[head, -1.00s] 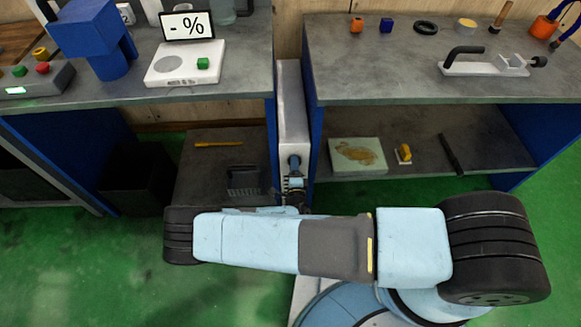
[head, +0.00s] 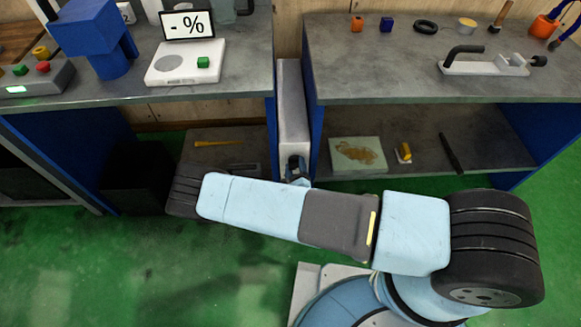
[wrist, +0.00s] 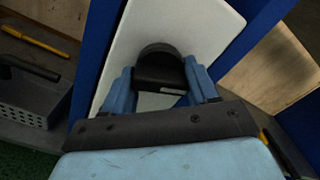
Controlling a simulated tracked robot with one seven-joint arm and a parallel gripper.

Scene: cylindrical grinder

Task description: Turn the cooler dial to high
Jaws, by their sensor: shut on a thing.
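The cooler is a narrow white unit (head: 292,105) standing between the two blue-sided benches in the head view. Its white front (wrist: 203,32) fills the middle of the wrist view. The dial (wrist: 160,64) is a dark round knob with a bar on that front. My gripper (wrist: 160,88) has its two light blue fingers on either side of the dial's bar and is shut on it. I cannot read any mark for the dial's setting.
Blue bench sides (wrist: 240,50) stand close on the right and left of the cooler. A grey perforated box with a handle (wrist: 30,95) and a yellow pencil-like item (wrist: 35,40) lie on the low shelf at left. Green floor is open in front.

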